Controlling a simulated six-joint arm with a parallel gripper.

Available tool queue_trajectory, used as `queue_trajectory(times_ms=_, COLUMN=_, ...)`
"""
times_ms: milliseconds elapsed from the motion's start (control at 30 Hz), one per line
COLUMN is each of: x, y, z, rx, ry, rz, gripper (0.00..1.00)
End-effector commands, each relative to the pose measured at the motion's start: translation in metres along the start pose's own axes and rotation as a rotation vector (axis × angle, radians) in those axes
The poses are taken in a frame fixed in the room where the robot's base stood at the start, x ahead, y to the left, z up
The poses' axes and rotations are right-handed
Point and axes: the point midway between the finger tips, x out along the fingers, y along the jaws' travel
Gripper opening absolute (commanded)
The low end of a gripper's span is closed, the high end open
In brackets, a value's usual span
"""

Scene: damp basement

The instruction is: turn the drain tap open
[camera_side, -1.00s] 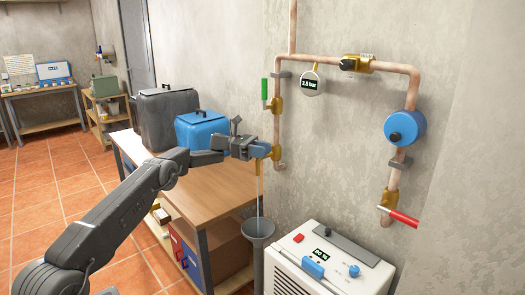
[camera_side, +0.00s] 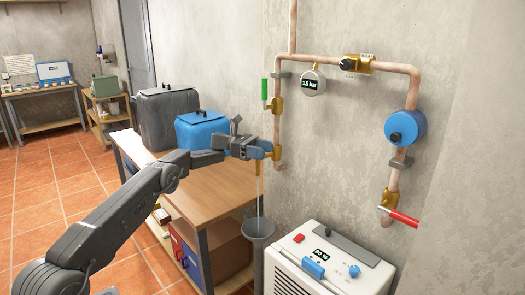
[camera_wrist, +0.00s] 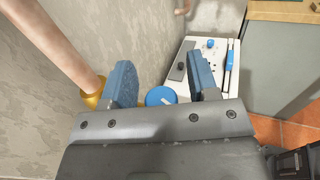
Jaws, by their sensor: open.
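The drain tap is a brass fitting (camera_side: 276,152) low on the left copper pipe. In the wrist view its round blue knob (camera_wrist: 160,96) with a pale mark shows between my fingers, and some brass (camera_wrist: 92,101) shows at the left. My gripper (camera_side: 262,149) is at the tap, jaws open, one blue finger on each side of the knob. I cannot tell whether either finger touches it. A thin stream (camera_side: 259,187) falls from the tap towards a grey funnel (camera_side: 259,228) below. A round gauge (camera_side: 312,83) on the pipe appears to read 1.5 bar.
A green-handled valve (camera_side: 265,89) is just above my gripper. A red-handled valve (camera_side: 403,217) is at the lower right. A white machine (camera_side: 325,262) stands below right. A wooden bench (camera_side: 205,188) with blue (camera_side: 200,131) and dark (camera_side: 165,118) boxes lies behind my arm.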

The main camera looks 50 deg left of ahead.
Motion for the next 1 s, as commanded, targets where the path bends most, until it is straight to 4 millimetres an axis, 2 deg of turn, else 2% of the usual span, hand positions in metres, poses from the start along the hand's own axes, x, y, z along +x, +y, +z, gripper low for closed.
queue_trajectory(times_ms=167, x=0.000, y=0.000, z=0.012, rx=0.003, ry=0.000, rz=0.000, gripper=0.54)
queue_trajectory(times_ms=367, x=0.000, y=0.000, z=0.043, rx=0.006, ry=0.000, rz=0.000, gripper=0.54)
queue_trajectory(times_ms=567, x=-0.023, y=-0.011, z=0.057, rx=0.001, ry=0.000, rz=0.003, gripper=0.54)
queue_trajectory(times_ms=800, x=-0.064, y=-0.029, z=0.083, rx=0.003, ry=0.001, rz=0.003, gripper=0.54)
queue_trajectory(times_ms=1000, x=-0.092, y=-0.042, z=0.101, rx=0.002, ry=0.001, rz=0.003, gripper=0.54)
